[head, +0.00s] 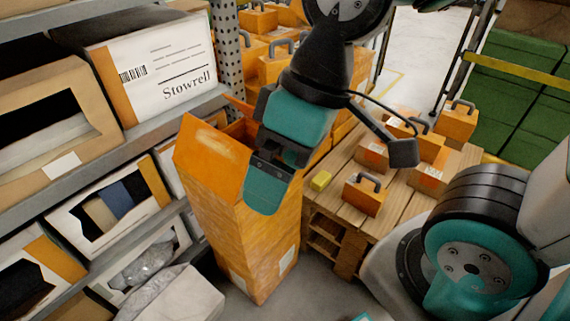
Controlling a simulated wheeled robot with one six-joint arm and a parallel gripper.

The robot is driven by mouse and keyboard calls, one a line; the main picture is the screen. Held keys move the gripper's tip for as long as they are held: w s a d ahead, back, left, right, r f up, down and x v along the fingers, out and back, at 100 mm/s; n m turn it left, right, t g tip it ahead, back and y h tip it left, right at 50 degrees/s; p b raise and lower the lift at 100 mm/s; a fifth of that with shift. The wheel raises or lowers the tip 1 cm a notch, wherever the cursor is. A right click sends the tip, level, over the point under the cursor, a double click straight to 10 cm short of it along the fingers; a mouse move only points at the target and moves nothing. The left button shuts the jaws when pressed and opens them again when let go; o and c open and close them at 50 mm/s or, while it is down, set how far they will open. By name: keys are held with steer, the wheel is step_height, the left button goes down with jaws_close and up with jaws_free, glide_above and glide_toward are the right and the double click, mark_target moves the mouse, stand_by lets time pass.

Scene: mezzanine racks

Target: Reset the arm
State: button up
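My arm comes down from the top of the head view, with dark and teal links. My gripper (270,178) is at its lower end, in front of the upper part of a tall orange carton (240,235). The carton stands on the floor with its top flaps open. The gripper hides part of the carton's opening. I cannot tell whether the gripper touches the carton, or whether its fingers are open or shut. No held object shows.
Shelves (150,125) with cartons, one a white Stowrell box (165,70), stand close on the left. Green crates (520,90) stand behind. Clear floor (410,45) shows at the back.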

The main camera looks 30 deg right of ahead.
steer(key=shift+s, duration=0.15)
step_height(320, 180, up, 7)
steer(key=p, duration=0.7)
stand_by(0.4)
